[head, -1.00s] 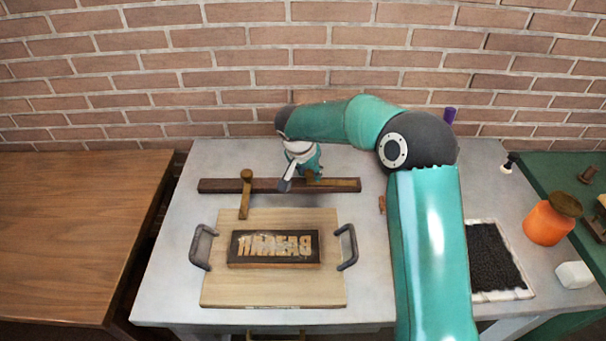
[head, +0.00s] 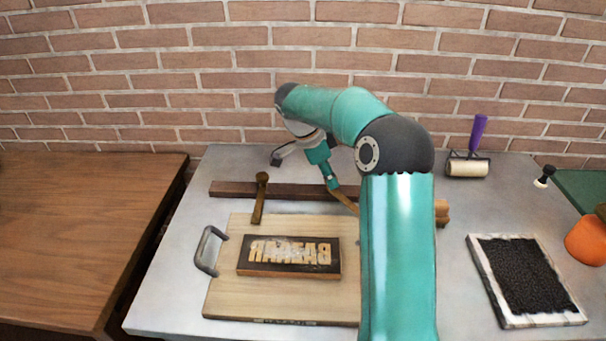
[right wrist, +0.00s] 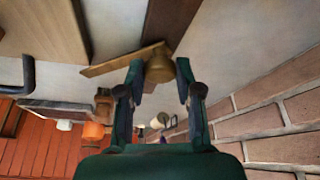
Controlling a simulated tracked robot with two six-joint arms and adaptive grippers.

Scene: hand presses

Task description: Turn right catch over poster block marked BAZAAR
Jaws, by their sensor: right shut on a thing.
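The block marked BAZAAR (head: 290,257), its letters mirrored, lies on a wooden board (head: 225,295) on the grey table. A dark bar (head: 230,189) runs behind the board. The left catch (head: 260,200), brass, points forward from the bar toward the board. My right gripper (head: 331,182) is shut on the knob of the right catch (head: 346,201), whose arm slants toward the front right and runs behind my arm. In the right wrist view, the knob (right wrist: 158,67) sits between the fingertips and the catch arm (right wrist: 108,64) reaches toward the board's corner. My left gripper is not in view.
A grey handle (head: 207,250) stands at the board's left side; my right arm hides the right side. To the right are a purple-handled roller (head: 468,162), a black-filled tray (head: 525,275) and an orange jar (head: 588,241). A brown table (head: 80,230) stands left.

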